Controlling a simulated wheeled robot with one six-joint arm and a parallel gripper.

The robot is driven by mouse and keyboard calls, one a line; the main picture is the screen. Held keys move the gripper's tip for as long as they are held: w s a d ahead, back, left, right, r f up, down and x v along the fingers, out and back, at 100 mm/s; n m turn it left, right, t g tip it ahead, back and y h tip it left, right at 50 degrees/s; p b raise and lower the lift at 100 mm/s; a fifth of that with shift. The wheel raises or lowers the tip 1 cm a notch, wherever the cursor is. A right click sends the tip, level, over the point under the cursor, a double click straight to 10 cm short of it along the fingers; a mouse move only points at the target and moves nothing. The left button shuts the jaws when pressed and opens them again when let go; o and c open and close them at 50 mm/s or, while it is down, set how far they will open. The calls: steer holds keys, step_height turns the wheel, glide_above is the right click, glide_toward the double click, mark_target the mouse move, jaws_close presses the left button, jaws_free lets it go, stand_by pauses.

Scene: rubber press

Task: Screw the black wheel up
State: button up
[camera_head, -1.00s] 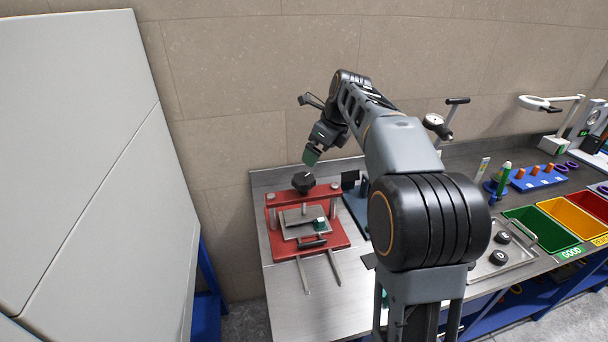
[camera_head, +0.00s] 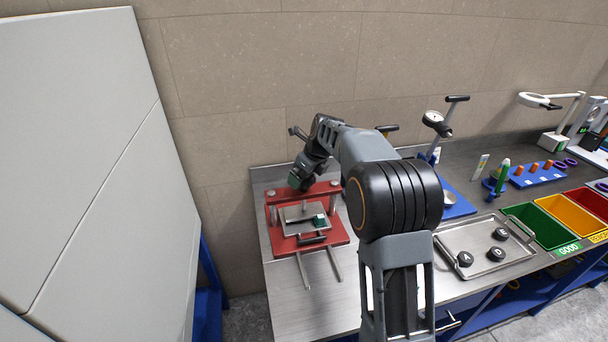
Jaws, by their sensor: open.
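The red press (camera_head: 284,244) stands on the left end of the metal bench. It has a red crossbeam on two posts, with a metal plate and a small teal-and-black piece under it. The black wheel sits on top of the crossbeam, now largely hidden by my gripper. My gripper (camera_head: 297,183) points down over the middle of the crossbeam, right at the wheel. It is open. I cannot tell whether its fingers touch the wheel.
A metal tray (camera_head: 458,239) with several black round parts lies to the right. Green, yellow and red bins (camera_head: 542,228) stand beyond it. A blue-based gauge stand (camera_head: 457,204) is behind the tray. A tall grey panel (camera_head: 80,150) is at the left.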

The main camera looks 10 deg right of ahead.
steer(key=shift+w+a+f, duration=0.1)
steer(key=shift+f, duration=0.35)
steer(key=shift+c, duration=0.5)
steer(key=c, duration=0.8)
steer(key=shift+r+n+p, duration=0.15)
steer(key=shift+n+p, duration=0.15)
